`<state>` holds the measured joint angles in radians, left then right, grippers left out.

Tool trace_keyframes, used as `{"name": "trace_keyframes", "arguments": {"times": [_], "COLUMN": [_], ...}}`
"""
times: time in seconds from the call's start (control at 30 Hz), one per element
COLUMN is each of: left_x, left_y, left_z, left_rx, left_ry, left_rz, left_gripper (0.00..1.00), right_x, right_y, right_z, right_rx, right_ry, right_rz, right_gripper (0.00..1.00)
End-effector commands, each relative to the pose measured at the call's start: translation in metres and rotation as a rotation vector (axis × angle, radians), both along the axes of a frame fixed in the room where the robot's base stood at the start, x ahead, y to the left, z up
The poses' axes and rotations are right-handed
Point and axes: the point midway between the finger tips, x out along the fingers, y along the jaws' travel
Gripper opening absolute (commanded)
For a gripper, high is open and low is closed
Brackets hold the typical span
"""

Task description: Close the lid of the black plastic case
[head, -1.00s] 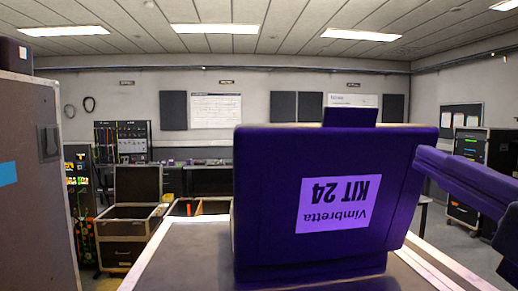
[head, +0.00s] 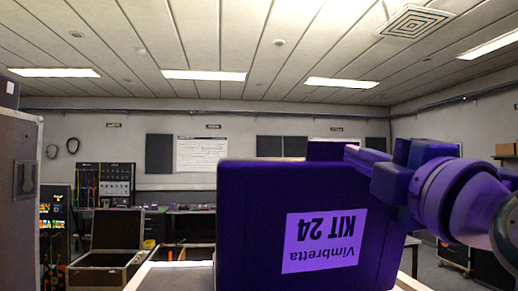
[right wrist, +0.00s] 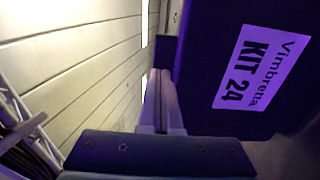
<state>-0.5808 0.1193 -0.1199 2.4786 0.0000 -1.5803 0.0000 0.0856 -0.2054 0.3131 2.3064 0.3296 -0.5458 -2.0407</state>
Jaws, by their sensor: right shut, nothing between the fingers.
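The black case's lid (head: 255,235) stands raised, its outer face toward me. It looks deep purple in this light and carries a pale label reading Vimbretta KIT 24 upside down. A tab (head: 328,151) sticks up from its top edge. The case's lower part is below the head view or hidden. My right gripper (head: 352,153) is shut and empty, its fingertips at the lid's top edge beside the tab; I cannot tell whether they touch. In the right wrist view the shut fingers (right wrist: 161,78) lie just left of the lid (right wrist: 215,50). My left gripper is out of view.
The pale table top (head: 150,278) shows left of the lid. A tall grey case (head: 18,200) stands close at the left. An open equipment trunk (head: 108,260) stands on the floor behind, with benches and racks along the far wall. The air above the lid is clear.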

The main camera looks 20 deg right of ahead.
Motion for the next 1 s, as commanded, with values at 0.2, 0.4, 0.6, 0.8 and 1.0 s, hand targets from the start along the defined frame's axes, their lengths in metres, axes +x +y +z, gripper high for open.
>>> {"name": "trace_keyframes", "arguments": {"times": [0.2,0.4,0.6,0.8,1.0], "left_x": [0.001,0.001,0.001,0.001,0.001], "left_y": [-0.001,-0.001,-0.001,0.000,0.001], "left_z": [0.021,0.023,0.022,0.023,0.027], "left_rx": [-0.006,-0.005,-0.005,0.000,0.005], "left_ry": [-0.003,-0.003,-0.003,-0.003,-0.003], "left_rz": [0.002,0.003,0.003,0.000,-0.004], "left_gripper": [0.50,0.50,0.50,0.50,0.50], "right_x": [0.024,0.030,0.030,0.033,0.050], "right_y": [-0.004,-0.005,-0.005,-0.006,-0.008], "right_z": [0.009,0.008,0.008,0.009,0.018], "right_rx": [0.001,0.000,0.000,-0.002,-0.002], "right_ry": [0.001,0.001,0.000,0.000,-0.001], "right_rz": [0.001,0.001,0.001,0.001,0.005], "right_gripper": [0.00,0.00,0.00,0.00,0.00]}}
